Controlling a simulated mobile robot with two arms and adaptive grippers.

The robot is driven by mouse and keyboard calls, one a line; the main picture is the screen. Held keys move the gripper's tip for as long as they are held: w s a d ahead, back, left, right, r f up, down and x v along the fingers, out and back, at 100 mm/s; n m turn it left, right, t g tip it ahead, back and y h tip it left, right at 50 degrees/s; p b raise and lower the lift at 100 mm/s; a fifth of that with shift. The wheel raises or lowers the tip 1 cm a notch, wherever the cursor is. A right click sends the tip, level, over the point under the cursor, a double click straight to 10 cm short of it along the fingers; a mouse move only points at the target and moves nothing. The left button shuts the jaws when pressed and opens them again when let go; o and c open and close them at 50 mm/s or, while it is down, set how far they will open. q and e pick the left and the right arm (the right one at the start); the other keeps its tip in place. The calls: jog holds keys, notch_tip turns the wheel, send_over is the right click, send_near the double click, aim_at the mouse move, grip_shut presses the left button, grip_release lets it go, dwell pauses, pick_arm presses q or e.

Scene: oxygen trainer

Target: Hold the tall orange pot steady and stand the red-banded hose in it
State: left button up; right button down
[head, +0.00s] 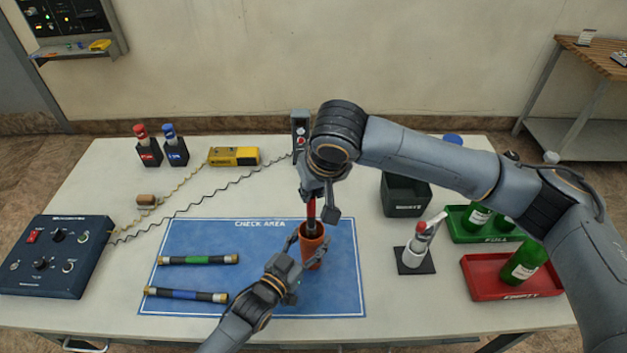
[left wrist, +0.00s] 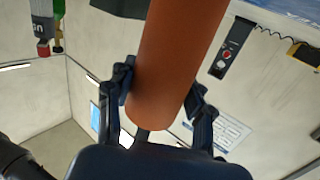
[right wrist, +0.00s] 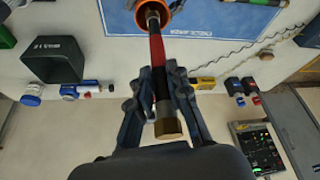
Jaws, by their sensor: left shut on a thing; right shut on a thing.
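The tall orange pot (head: 314,254) stands upright on the blue check-area mat (head: 346,300). My left gripper (head: 304,246) is shut on it; the left wrist view shows the fingers on both sides of the pot (left wrist: 172,65). My right gripper (head: 318,211) is shut on the red-banded hose (head: 311,208), which hangs roughly upright above the pot. In the right wrist view the hose (right wrist: 158,60) runs from the fingers to the pot's mouth (right wrist: 139,20). Its far tip shows within the mouth's outline; I cannot tell how deep it is.
The green-banded hose (head: 197,260) and blue-banded hose (head: 186,294) lie on the mat's left. A control box (head: 55,257) stands at far left. A dark bin (head: 405,197), a white-and-red device (head: 417,252), a green tray (head: 463,234) and a red tray (head: 490,288) stand right.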

aim_at(313, 213)
jog(key=shift+f, duration=3.3)
jog(key=c, duration=1.2)
grip_release()
jog(key=v, duration=1.2)
jog(key=shift+s, duration=0.1)
